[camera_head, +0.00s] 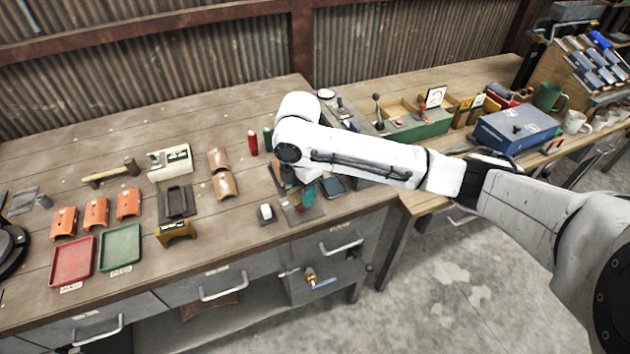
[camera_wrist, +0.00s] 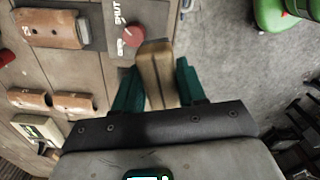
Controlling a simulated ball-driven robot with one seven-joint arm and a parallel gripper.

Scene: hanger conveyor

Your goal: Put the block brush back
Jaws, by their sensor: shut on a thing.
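My gripper (camera_wrist: 157,88) has teal fingers and is shut on a wooden block, the block brush (camera_wrist: 155,70). In the wrist view the block stands between the two fingers, its pale wooden end pointing away from the palm. Its bristles cannot be made out. In the head view my gripper (camera_head: 306,194) points down over the front right part of the left workbench (camera_head: 110,180), near its edge. My arm hides much of that spot, and I cannot tell whether the brush touches the bench.
Dark plates with a small white-topped item (camera_head: 266,213) lie by my gripper. To the left are tan curved pieces (camera_head: 224,185), a cream box (camera_head: 170,161), a red tray (camera_head: 73,262) and a green tray (camera_head: 120,247). A blue box (camera_head: 515,128) stands on the right bench.

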